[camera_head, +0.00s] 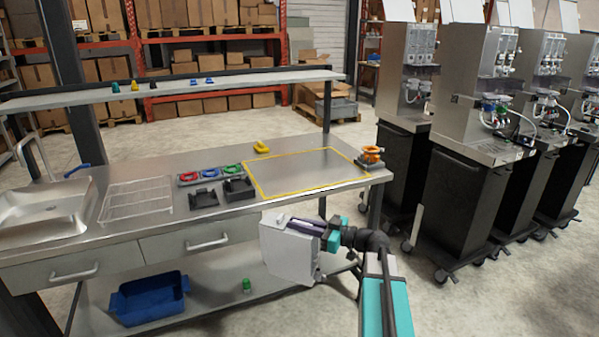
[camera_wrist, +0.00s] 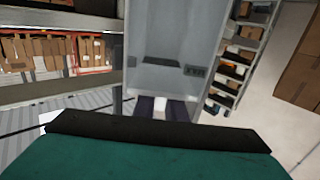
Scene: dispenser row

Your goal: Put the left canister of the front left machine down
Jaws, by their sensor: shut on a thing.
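My gripper (camera_head: 308,230) is shut on a light grey, box-shaped canister (camera_head: 288,250), held in front of the workbench's front edge, near its right half. In the wrist view the grey canister (camera_wrist: 165,50) fills the upper middle. The dark fingertips (camera_wrist: 165,105) close on a pale part at its near end. The canister's far end and contents are hidden. A steel workbench (camera_head: 140,215) has a yellow-outlined rectangle (camera_head: 310,188) on its right part, and that area is empty. Tall dispensing machines (camera_head: 470,135) stand in a row at the right.
An orange-topped item (camera_head: 370,156) stands at the bench's right corner, and a yellow item (camera_head: 261,146) lies behind the outline. Black holders (camera_head: 238,188), a wire rack (camera_head: 135,200) and a sink (camera_head: 45,205) are further left. A blue bin (camera_head: 148,300) sits on the lower shelf.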

